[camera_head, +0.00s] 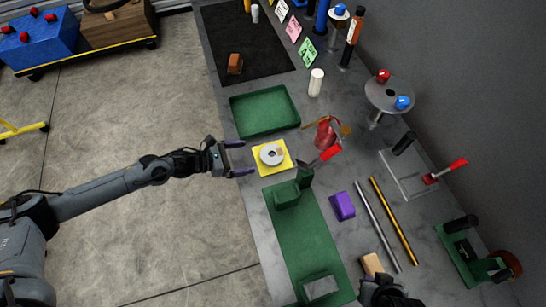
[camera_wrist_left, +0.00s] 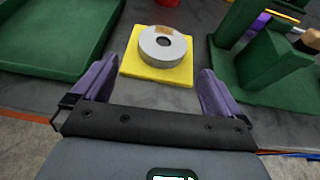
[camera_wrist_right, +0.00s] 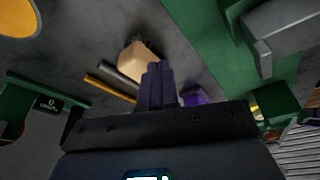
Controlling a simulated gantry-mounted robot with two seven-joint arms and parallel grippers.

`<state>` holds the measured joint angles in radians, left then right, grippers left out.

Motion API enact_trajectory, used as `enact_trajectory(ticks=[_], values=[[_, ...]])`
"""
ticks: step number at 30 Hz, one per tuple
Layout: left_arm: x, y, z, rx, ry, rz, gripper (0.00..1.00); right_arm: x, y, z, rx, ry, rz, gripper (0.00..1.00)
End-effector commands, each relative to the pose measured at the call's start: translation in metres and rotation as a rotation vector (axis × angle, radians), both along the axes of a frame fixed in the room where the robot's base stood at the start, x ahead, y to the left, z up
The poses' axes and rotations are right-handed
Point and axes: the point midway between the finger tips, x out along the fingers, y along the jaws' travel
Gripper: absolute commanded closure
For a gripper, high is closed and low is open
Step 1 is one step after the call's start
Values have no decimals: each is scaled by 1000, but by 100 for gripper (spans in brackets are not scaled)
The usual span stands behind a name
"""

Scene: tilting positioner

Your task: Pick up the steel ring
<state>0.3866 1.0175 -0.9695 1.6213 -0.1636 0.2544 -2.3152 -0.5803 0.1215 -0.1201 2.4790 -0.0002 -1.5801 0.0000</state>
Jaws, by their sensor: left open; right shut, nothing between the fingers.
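The steel ring (camera_head: 271,155) is a flat silver-grey disc with a dark centre hole. It lies on a yellow square pad (camera_head: 260,166) on the grey bench. In the left wrist view the ring (camera_wrist_left: 150,48) sits on the yellow pad (camera_wrist_left: 172,78), ahead of my fingers, with a small tan patch on its far rim. My left gripper (camera_head: 240,158) is open and empty at the bench's left edge, just left of the pad. Its purple fingers (camera_wrist_left: 152,84) are spread apart and do not touch the ring. My right gripper (camera_wrist_right: 157,66) is shut and empty near a wooden block (camera_wrist_right: 138,60).
A green tray (camera_head: 238,120) lies just behind the pad. A green fixture (camera_head: 285,193) stands close in front, and a red-handled clamp (camera_head: 330,153) is to the right. A purple block (camera_head: 342,206) and two rods (camera_head: 378,226) lie farther right.

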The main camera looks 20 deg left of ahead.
Motion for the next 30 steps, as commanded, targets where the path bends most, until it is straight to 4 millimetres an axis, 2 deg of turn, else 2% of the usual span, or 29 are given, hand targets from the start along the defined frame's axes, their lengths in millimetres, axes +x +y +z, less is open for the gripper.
enact_trajectory(ticks=[6,15,24,30], values=[[18,-23,-10,-2,-2,-3,0,0,1,3,3,-3,-1,100],[28,-36,-16,-2,-2,-2,0,0,1,4,3,-3,-2,100],[47,-64,-30,-3,-1,-2,0,0,1,8,3,-2,-2,100],[53,-71,-35,-1,0,-1,0,0,1,8,3,-2,-2,100]])
